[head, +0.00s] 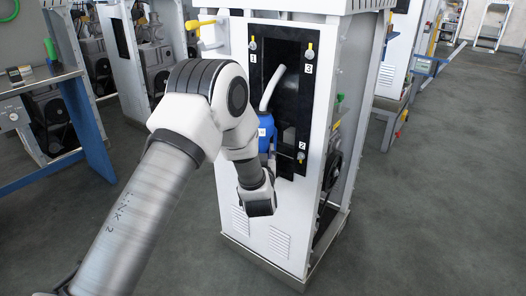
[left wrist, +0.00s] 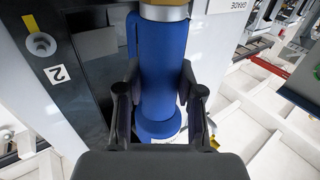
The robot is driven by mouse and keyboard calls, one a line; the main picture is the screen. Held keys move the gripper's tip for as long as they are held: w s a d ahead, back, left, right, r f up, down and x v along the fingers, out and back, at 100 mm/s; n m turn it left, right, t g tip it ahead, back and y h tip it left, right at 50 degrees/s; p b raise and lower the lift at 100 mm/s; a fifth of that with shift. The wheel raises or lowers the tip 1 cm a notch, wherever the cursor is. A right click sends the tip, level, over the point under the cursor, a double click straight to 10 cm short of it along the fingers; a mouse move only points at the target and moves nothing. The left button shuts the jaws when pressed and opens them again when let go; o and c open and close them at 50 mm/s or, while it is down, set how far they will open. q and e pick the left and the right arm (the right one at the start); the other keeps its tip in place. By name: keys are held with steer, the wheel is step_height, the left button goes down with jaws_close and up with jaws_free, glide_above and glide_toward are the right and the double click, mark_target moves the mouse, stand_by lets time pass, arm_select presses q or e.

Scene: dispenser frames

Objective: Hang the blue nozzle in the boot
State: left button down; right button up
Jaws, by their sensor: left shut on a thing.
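The blue nozzle (head: 266,132) stands roughly upright in front of the dispenser frame's black panel, its pale curved spout (head: 272,88) pointing up. In the left wrist view the blue nozzle (left wrist: 160,60) fills the middle, with a yellowish collar at the top. My left gripper (left wrist: 158,95) is shut on its body, one finger on each side. In the head view my own arm hides most of the gripper. The boot appears to be the dark recess (head: 290,75) in the black panel; whether the nozzle touches it I cannot tell. My right gripper is not in view.
The white dispenser frame (head: 270,205) has yellow-topped fittings marked 1, 2 and 3 around the recess. A yellow handle (head: 201,23) juts out at its upper left. A blue-legged table (head: 40,84) stands at left. Floor at right is open.

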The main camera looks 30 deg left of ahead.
arm_select(q)
steer(key=shift+f+b, duration=0.3)
steer(key=shift+f, duration=0.15)
steer(key=c, duration=0.7)
jaws_free()
steer(key=shift+o, duration=0.2)
steer(key=v, duration=1.2)
